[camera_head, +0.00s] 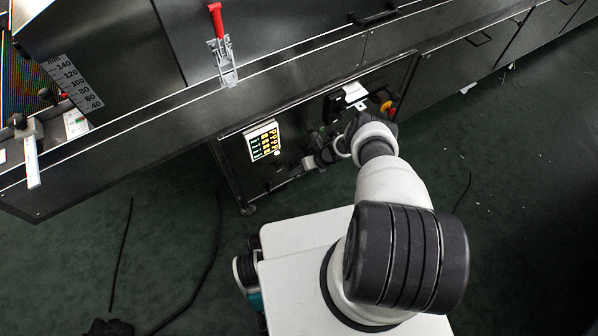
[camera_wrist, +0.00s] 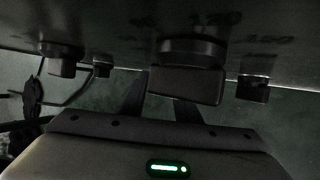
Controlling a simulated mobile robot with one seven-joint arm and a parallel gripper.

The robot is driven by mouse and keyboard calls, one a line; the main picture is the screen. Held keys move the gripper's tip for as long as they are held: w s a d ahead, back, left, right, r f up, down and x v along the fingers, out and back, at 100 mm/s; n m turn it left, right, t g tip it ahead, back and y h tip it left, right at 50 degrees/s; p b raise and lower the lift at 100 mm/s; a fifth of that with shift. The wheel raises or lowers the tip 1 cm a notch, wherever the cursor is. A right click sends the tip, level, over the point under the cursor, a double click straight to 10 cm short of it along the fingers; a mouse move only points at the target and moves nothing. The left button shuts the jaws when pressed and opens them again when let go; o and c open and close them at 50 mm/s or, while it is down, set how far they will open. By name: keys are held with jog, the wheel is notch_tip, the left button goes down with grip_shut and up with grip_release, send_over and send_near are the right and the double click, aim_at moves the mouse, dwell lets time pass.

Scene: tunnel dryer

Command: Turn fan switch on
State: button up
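In the wrist view my gripper (camera_wrist: 160,97) reaches up from the lower edge toward a dark panel. Its two fingers stand apart with a gap between them. A large black knob (camera_wrist: 187,82) with a block-shaped grip is close by and covers part of the right finger; I cannot tell whether they touch. Smaller dark knobs sit at left (camera_wrist: 63,62) and right (camera_wrist: 252,90). The markings are too dark to read, so I cannot tell which is the fan switch. In the head view my arm bends left to the low control cabinet (camera_head: 232,168), and the fingers are not clear.
A lit display (camera_head: 263,141) is on the cabinet front, left of my wrist. A red-and-yellow control (camera_head: 387,107) is right of it. A red-handled clamp (camera_head: 219,45) stands on the machine edge above. Dark cables (camera_head: 195,292) lie on the green floor at left.

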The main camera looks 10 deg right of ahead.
jog(key=p+v, duration=0.7)
jog(key=v, duration=1)
jog(key=shift+r, duration=0.25)
